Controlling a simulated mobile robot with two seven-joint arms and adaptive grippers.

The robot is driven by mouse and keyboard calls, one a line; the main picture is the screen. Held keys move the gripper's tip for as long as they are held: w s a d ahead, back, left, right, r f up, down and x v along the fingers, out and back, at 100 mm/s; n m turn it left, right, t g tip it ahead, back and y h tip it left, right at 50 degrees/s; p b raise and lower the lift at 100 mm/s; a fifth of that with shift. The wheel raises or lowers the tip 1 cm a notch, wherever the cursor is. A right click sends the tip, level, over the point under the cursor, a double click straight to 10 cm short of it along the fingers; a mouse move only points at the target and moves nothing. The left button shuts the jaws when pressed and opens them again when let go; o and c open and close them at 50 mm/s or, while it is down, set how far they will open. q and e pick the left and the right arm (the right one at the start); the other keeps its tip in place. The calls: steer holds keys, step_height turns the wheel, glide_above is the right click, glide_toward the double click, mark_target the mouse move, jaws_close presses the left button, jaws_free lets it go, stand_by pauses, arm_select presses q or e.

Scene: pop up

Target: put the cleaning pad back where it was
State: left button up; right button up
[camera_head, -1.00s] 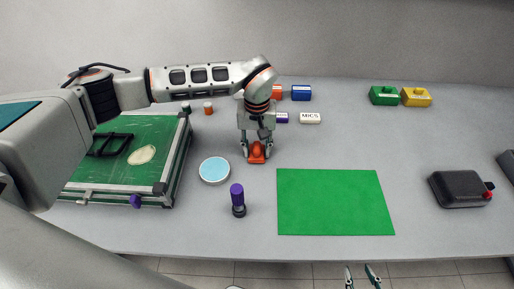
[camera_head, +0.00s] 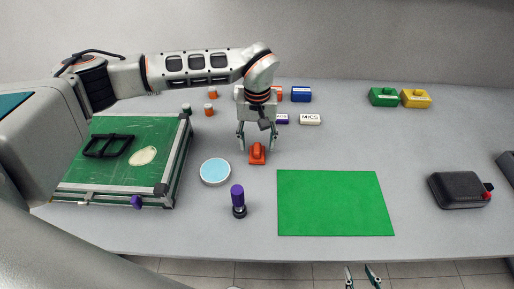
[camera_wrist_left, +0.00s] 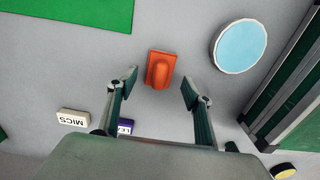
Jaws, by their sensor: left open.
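An orange block with a raised ridge (camera_head: 257,154) stands on the grey table, left of the green mat. It also shows in the left wrist view (camera_wrist_left: 160,69). My left gripper (camera_head: 257,138) is open just above and behind this block, with the block apart from both fingers. A round light-blue disc with a white rim (camera_head: 215,171) lies to its front left. I cannot tell for sure which of these two is the cleaning pad. My right gripper (camera_head: 361,277) shows only its fingertips at the bottom edge, apart and empty.
The green mat (camera_head: 334,203) is bare. A purple-topped stamp (camera_head: 238,200) stands near the front edge. A green-topped board (camera_head: 120,165) is at left, a black case (camera_head: 460,189) at right. Small boxes, including a white MICS one (camera_head: 310,118), stand behind. The right middle is clear.

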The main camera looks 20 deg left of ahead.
mark_target(257, 148)
arm_select(q)
step_height(257, 148, up, 8)
steer(key=shift+r, duration=0.25)
stand_by(0.4)
steer(key=shift+s, duration=0.1)
